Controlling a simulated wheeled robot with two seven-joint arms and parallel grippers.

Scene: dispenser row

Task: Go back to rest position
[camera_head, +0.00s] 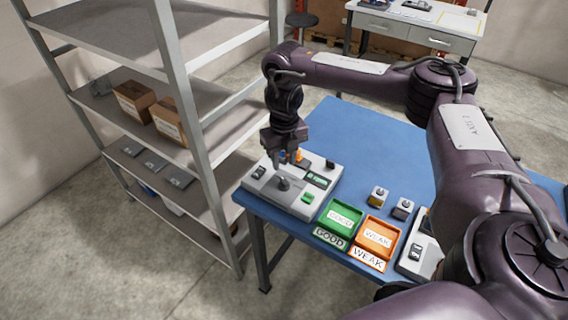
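My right arm reaches in from the right across the blue table (367,133). My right gripper (283,165) points down over a grey device (262,198) at the table's left end. Its fingertips are close above or at a dark round part of the device; I cannot tell whether they touch it or whether they are open. The device also has a green display, a green button and a dark switch on its top. My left gripper is not in view.
A green tray (325,227) marked GOOD and an orange tray (362,248) marked WEAK sit at the front edge. Two small blocks (378,196) stand behind them. A metal shelf (190,130) with boxes (134,99) rises close at left. The table's back part is clear.

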